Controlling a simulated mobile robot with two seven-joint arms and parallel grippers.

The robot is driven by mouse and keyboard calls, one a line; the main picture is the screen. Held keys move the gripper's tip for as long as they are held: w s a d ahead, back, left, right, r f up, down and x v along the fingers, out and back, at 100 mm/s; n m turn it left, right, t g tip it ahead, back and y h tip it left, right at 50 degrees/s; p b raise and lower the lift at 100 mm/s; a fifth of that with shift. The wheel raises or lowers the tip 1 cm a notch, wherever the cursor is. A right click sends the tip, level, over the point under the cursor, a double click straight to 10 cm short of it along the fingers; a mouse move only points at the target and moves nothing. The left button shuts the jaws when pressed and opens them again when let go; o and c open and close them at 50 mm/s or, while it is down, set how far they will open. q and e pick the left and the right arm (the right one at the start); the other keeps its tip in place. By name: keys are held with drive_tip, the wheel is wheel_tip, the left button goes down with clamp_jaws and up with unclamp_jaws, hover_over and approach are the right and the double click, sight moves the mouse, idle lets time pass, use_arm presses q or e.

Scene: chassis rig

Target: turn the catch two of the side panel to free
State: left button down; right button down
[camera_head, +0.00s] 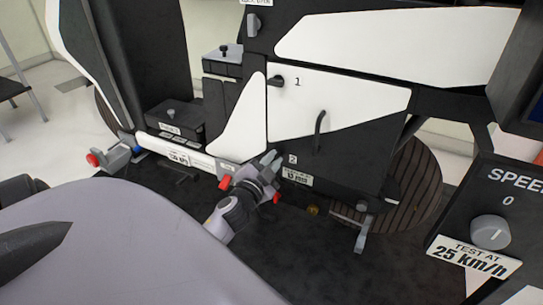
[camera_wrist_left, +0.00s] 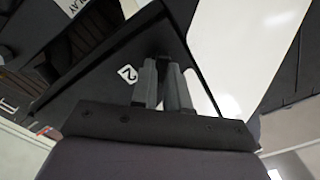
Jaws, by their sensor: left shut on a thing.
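The side panel (camera_head: 350,103) is white over black, with a dark curved handle (camera_head: 319,132) and labels 1 and 2. Catch one (camera_head: 277,82) is a dark knob by the 1. My left gripper (camera_head: 269,163) is at the panel's lower left corner, just left of the 2 label (camera_head: 292,159). In the left wrist view its fingers (camera_wrist_left: 163,82) are shut on catch two, beside the same label (camera_wrist_left: 127,74). Catch two is mostly hidden between the fingers, so its turn angle cannot be told. My right gripper is not in view.
A speed box with a grey knob (camera_head: 490,232) stands at the right. A grey clamp with a red knob (camera_head: 110,159) is at the left. A small grey stand (camera_head: 363,232) is right of the panel's bottom. Dark floor lies in front of the panel.

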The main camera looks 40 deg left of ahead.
use_arm(q)
drive_tip(key=m, duration=0.4)
drive_tip(key=shift+f+m, duration=0.1)
drive_tip(key=shift+m, duration=2.5)
drive_tip(key=c, duration=1.1)
unclamp_jaws()
drive_tip(key=shift+s, duration=0.1)
drive_tip(key=shift+v, duration=3.5)
